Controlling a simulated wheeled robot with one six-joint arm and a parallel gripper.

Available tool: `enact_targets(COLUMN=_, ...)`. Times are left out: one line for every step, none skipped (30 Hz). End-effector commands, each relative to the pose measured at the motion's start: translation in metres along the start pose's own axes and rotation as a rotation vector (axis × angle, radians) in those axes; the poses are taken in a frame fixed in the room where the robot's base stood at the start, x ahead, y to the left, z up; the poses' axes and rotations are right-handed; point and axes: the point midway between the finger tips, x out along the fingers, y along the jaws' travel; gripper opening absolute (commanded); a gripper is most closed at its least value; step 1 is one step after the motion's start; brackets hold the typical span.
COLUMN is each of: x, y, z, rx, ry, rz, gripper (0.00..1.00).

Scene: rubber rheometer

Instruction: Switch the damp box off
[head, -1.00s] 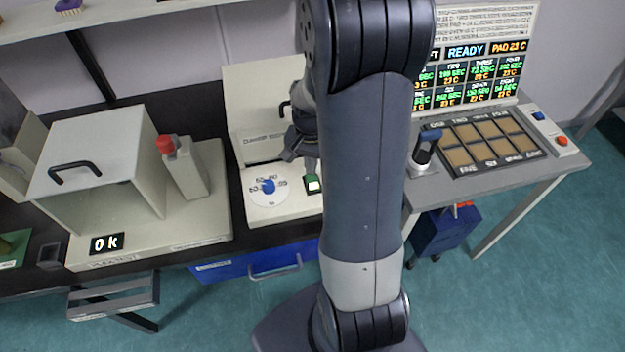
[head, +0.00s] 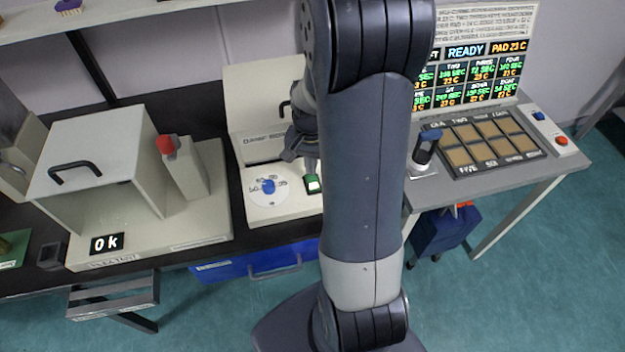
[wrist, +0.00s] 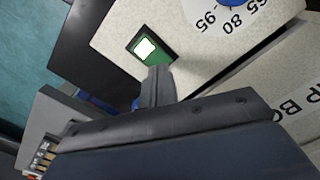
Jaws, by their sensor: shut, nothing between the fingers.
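The damp box (head: 282,205) is a pale speckled unit on the black bench, with an upright back panel and a blue dial (head: 268,186) on a white numbered disc. Right of the dial is a small green switch (head: 313,184). In the wrist view the switch (wrist: 146,48) shows a bright pale face in a green surround, and the blue dial (wrist: 232,3) is partly cut off by the top edge. My gripper (wrist: 157,72) is shut and empty, its tips just beside the switch's lower edge in that view. I cannot tell whether they touch it. In the head view my arm hides the box's right end.
A pale chamber (head: 100,170) with a black handle and a red-topped post stands left of the damp box. To the right are a heated pad panel (head: 485,143), a READY display (head: 466,51) and a blue-handled tool (head: 424,150). A blue drawer (head: 250,266) is below the bench.

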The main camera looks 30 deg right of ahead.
Motion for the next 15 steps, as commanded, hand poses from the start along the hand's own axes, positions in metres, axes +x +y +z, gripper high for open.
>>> enact_targets(x=0.0000, y=0.0000, z=0.0000, rx=0.000, ry=0.000, rz=0.000, gripper=0.00)
enact_targets(x=0.0000, y=0.0000, z=0.0000, rx=0.000, ry=0.000, rz=0.000, gripper=0.00)
enact_targets(x=0.0000, y=0.0000, z=0.0000, rx=0.000, ry=0.000, rz=0.000, gripper=0.00)
enact_targets(x=0.0000, y=0.0000, z=0.0000, rx=0.000, ry=0.000, rz=0.000, gripper=0.00)
enact_targets(x=0.0000, y=0.0000, z=0.0000, rx=0.000, ry=0.000, rz=0.000, gripper=0.00)
enact_targets(x=0.0001, y=0.0000, z=0.0000, rx=0.000, ry=0.000, rz=0.000, gripper=0.00)
enact_targets(x=0.0002, y=0.0000, z=0.0000, rx=0.000, ry=0.000, rz=0.000, gripper=0.00)
enact_targets(x=0.0004, y=0.0000, z=0.0000, rx=0.000, ry=0.000, rz=0.000, gripper=0.00)
enact_targets(x=0.0007, y=0.0000, z=0.0000, rx=0.000, ry=0.000, rz=0.000, gripper=0.00)
enact_targets(x=0.0011, y=0.0000, z=0.0000, rx=0.000, ry=0.000, rz=0.000, gripper=0.00)
enact_targets(x=0.0015, y=0.0000, z=0.0000, rx=0.000, ry=0.000, rz=0.000, gripper=0.00)
enact_targets(x=0.0021, y=0.0000, z=0.0000, rx=0.000, ry=0.000, rz=0.000, gripper=0.00)
enact_targets(x=0.0025, y=0.0000, z=0.0000, rx=0.000, ry=0.000, rz=0.000, gripper=0.00)
enact_targets(x=0.0030, y=0.0000, z=0.0000, rx=0.000, ry=0.000, rz=0.000, gripper=0.00)
enact_targets(x=0.0037, y=0.0000, z=0.0000, rx=0.000, ry=0.000, rz=0.000, gripper=0.00)
